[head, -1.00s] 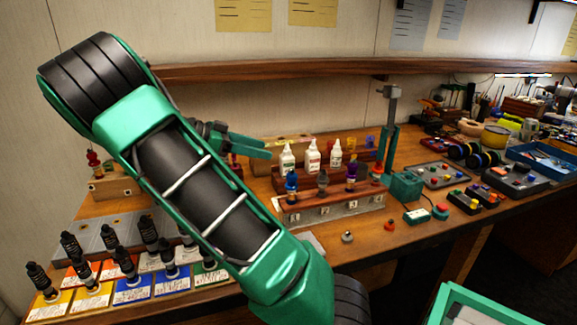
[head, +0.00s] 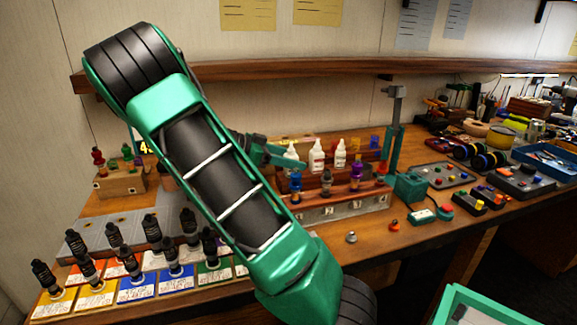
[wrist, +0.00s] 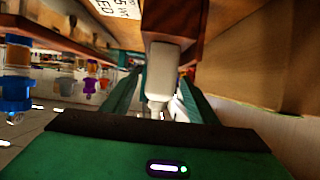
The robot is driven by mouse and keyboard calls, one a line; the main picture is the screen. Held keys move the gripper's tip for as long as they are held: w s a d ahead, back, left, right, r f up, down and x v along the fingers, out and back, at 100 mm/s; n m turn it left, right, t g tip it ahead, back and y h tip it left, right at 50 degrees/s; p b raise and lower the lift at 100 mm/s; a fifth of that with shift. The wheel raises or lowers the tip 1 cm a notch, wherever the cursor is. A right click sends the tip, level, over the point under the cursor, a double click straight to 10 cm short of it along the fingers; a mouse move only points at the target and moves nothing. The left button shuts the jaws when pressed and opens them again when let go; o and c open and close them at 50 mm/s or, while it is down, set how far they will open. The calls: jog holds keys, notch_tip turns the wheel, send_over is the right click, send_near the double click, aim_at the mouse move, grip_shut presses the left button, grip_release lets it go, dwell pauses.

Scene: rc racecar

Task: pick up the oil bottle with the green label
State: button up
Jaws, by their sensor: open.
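Three small white bottles stand in a row on a wooden rack. The left one (head: 291,152) is partly covered by my gripper (head: 288,159), and its label is hidden now. The middle bottle (head: 316,156) has a reddish label, and the right bottle (head: 340,154) has a label too small to read. In the wrist view, which is upside down, a white bottle (wrist: 162,70) with its nozzle pointing down the picture lies between the two green fingers of my gripper (wrist: 160,88). The fingers are open, with gaps to the bottle.
A green press stand (head: 392,140) is to the right. Black dropper bottles (head: 152,228) on coloured cards fill the left front. A wooden shelf (head: 330,70) runs above.

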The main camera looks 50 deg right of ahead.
jog(key=shift+d, duration=0.1)
jog(key=c, duration=1.2)
jog(key=shift+o, duration=0.2)
notch_tip(320, 180, up, 18)
